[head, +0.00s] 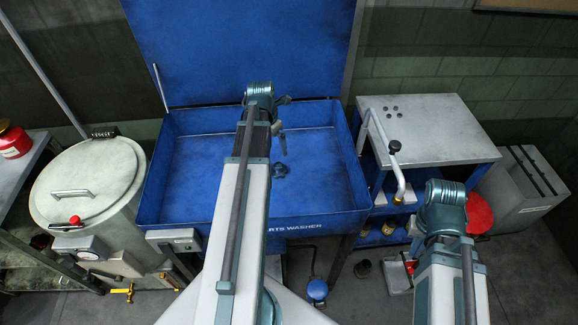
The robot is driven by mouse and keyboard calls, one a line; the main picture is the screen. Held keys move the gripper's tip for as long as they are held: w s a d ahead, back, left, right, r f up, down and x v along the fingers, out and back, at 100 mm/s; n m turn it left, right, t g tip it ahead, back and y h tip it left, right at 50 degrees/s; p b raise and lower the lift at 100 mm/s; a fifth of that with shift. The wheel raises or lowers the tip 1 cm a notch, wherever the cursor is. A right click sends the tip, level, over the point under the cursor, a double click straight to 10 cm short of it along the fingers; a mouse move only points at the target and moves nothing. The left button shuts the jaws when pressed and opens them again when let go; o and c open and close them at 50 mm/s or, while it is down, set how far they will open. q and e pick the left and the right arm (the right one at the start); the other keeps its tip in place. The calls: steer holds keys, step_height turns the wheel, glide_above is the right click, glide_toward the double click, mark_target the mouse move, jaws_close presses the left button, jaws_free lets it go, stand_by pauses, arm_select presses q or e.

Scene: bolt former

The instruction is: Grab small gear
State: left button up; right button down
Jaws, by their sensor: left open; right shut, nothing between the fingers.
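A small dark blue gear-like part (281,170) lies on the floor of the blue parts washer basin (205,165), right of the middle. I take it to be the small gear; its teeth are too small to make out. My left gripper (281,126) is over the basin, a little farther back than the part and apart from it. It is open, with nothing seen between its fingers. My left forearm hides the middle of the basin. My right arm's wrist is at the right, in front of the side table, and hides its gripper.
The raised blue lid (240,45) stands behind the basin. A round lidded drum (88,180) is to the left. A grey-topped side table (425,128) with a bent pipe (386,150) is to the right. A red disc (479,213) shows beside my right wrist.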

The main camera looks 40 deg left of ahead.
mark_target(278, 165)
arm_select(q)
steer(key=shift+w+d+f+b, duration=0.1)
steer(key=shift+w+f+b, duration=0.1)
steer(key=shift+f+b, duration=1.2)
steer(key=shift+w+a+f+b, duration=0.1)
steer(key=shift+w+f+b, duration=0.1)
steer(key=shift+f+b, duration=1.25)
steer(key=shift+w+d+f+b, duration=0.1)
steer(key=shift+w+f+b, duration=0.1)
steer(key=shift+f+b, duration=1.2)
steer(key=shift+f, duration=0.1)
steer(key=f+b, duration=0.5)
steer(key=shift+w, duration=0.4)
steer(key=shift+r, duration=0.1)
jaws_close()
